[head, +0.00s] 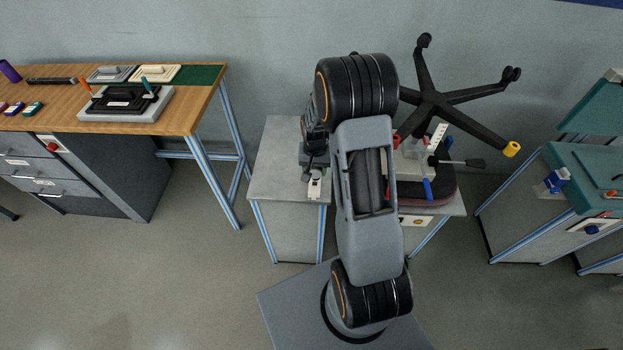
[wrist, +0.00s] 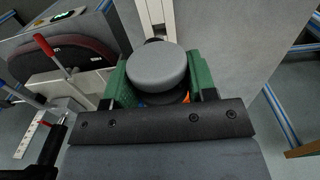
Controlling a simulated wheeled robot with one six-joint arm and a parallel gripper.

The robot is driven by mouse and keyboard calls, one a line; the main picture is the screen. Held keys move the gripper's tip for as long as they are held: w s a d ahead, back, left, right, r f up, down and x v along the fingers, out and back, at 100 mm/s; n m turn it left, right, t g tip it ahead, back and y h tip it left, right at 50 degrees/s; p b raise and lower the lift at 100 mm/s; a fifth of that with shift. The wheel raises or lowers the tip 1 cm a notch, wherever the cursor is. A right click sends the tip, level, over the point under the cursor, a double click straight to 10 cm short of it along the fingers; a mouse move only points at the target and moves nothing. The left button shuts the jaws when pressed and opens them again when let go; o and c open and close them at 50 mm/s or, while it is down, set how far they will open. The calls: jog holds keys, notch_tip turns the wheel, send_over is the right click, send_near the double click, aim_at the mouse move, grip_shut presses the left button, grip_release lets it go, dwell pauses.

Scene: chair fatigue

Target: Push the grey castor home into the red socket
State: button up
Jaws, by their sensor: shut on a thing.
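The grey castor (wrist: 157,66) shows as a round grey disc in the wrist view. My gripper (wrist: 158,84) has its two green jaws on either side of it and is shut on it. A dark part and a bit of orange lie under the disc, mostly hidden. In the head view my arm hides most of the gripper, and I cannot make out the castor there. The red socket (head: 397,142) shows as a small red piece at the end of a black chair-base leg, just right of my arm and partly hidden. It is not clear in the wrist view.
The black five-legged chair base (head: 434,100) stands over a grey bench, with a yellow leg end (head: 512,149) at right. A blue-handled clamp (head: 428,188) and a dark seat pad are below it. A red-handled lever (wrist: 48,46) rises at left in the wrist view.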

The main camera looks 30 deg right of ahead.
jog(key=shift+r+p, duration=1.2)
jog(key=shift+r, duration=0.75)
